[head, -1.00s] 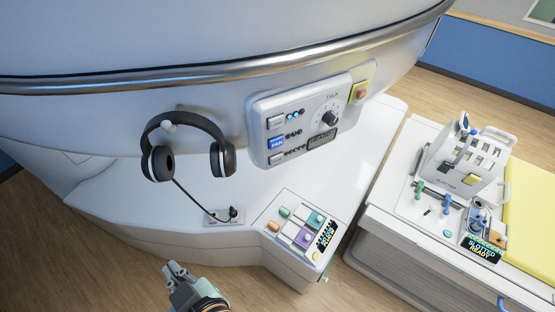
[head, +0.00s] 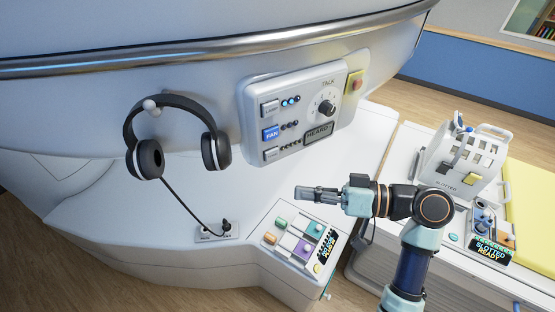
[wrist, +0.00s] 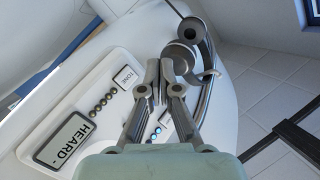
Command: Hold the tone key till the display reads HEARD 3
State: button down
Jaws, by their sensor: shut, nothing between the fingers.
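The control panel (head: 290,110) is on the white magnet housing, with LAMP, FAN and TONE keys down its left side. The tone key (head: 271,155) is the lowest; it also shows in the wrist view (wrist: 125,77), left of my fingers and apart from them. The display (head: 318,132) reads HEARD; in the wrist view (wrist: 67,142) a dash follows the word. My gripper (head: 297,192) is shut and empty, pointing left, below the panel in the head picture. Its fingertips show in the wrist view (wrist: 158,65). The FAN key (head: 271,133) glows blue.
A headset (head: 178,140) hangs on a peg left of the panel, its cord running down to a socket plate (head: 216,233). A box with coloured keys (head: 275,238) sits below my gripper. A yellow-and-red button (head: 354,83) is right of the panel. A slotted stand (head: 440,180) stands at right.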

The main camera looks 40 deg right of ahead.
aim_at(267, 159)
jog(key=shift+d, duration=0.1)
jog(key=w+d+b, duration=0.1)
jog(key=w+b, duration=0.1)
jog(key=w, duration=0.6)
jog(key=shift+w+d+b, duration=0.3)
jog(key=shift+d+b, duration=0.05)
jog(key=shift+b, duration=0.05)
jog(key=shift+w, duration=0.1)
dwell(1.3)
jog(key=shift+w+d, duration=0.1)
jog(key=shift+w, duration=0.2)
jog(key=shift+w+d+b, duration=0.1)
jog(key=shift+w+b, duration=0.25)
jog(key=shift+w, duration=0.15)
dwell(0.6)
jog(key=shift+s, duration=0.1)
dwell(2.0)
jog(key=shift+s+a+p, duration=0.2)
jog(key=shift+s+p, duration=0.1)
jog(key=shift+s, duration=0.5)
jog(key=shift+s+a+p, duration=0.25)
jog(key=shift+s+p, duration=0.15)
jog(key=shift+s, duration=0.85)
jog(key=shift+s+a+p, duration=0.25)
jog(key=shift+s+p, duration=0.15)
jog(key=shift+s, duration=0.8)
